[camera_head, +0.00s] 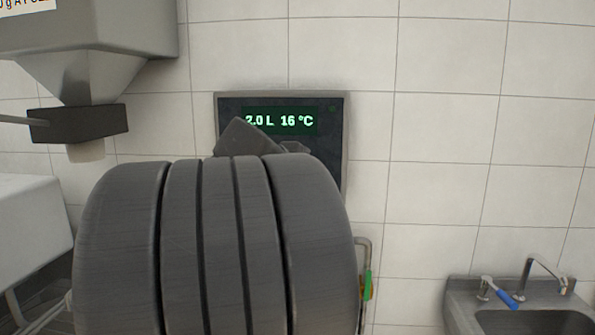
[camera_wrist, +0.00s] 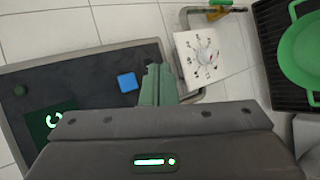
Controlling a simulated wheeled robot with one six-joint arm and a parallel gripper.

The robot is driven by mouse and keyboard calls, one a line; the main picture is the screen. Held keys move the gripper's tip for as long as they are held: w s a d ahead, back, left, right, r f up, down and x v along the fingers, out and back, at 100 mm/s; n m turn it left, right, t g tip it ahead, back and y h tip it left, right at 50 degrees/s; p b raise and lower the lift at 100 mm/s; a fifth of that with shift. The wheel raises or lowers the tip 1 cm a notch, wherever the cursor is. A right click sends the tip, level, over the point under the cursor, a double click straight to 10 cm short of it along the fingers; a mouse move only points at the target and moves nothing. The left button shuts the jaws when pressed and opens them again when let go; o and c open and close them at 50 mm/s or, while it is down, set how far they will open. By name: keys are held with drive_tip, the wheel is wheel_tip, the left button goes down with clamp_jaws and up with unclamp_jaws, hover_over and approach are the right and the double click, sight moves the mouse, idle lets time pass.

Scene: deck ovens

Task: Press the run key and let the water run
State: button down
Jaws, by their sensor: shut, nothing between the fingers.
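A dark control panel (camera_head: 230,103) hangs on the tiled wall in the head view; its lit display (camera_head: 280,121) reads 2.0 L 16 °C. My arm hides the panel's lower part there. In the wrist view the panel (camera_wrist: 75,72) fills the left, with a blue square key (camera_wrist: 127,82), a round green spot (camera_wrist: 20,90) and part of the display. No key label is legible. My gripper (camera_wrist: 158,70) is shut and empty, just right of the blue key in the picture, near the panel's edge. I cannot tell whether it touches the panel.
A white dial plate (camera_wrist: 205,55) and bent pipe lie beside the panel. A green round vessel (camera_wrist: 300,50) stands on a dark grate (camera_wrist: 268,25). A sink (camera_head: 470,300) with a tap is at lower right; a grey hopper (camera_head: 100,70) hangs upper left.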

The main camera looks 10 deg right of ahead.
drive_tip(key=shift+w, duration=0.15)
drive_tip(key=w+d+p, duration=0.2)
drive_tip(key=w, duration=0.6)
drive_tip(key=shift+w+d+p, duration=0.15)
drive_tip(key=shift+d+p, duration=0.1)
drive_tip(key=shift+p, duration=0.15)
idle(1.9)
drive_tip(key=shift+w+d, duration=0.1)
drive_tip(key=shift+w, duration=0.25)
drive_tip(key=shift+w+d+p, duration=0.15)
drive_tip(key=shift+w+p, duration=0.25)
drive_tip(key=shift+w, duration=0.05)
idle(0.6)
drive_tip(key=shift+s, duration=0.1)
drive_tip(key=shift+s+a+b, duration=0.25)
drive_tip(key=shift+s+b, duration=0.1)
drive_tip(key=shift+s, duration=0.4)
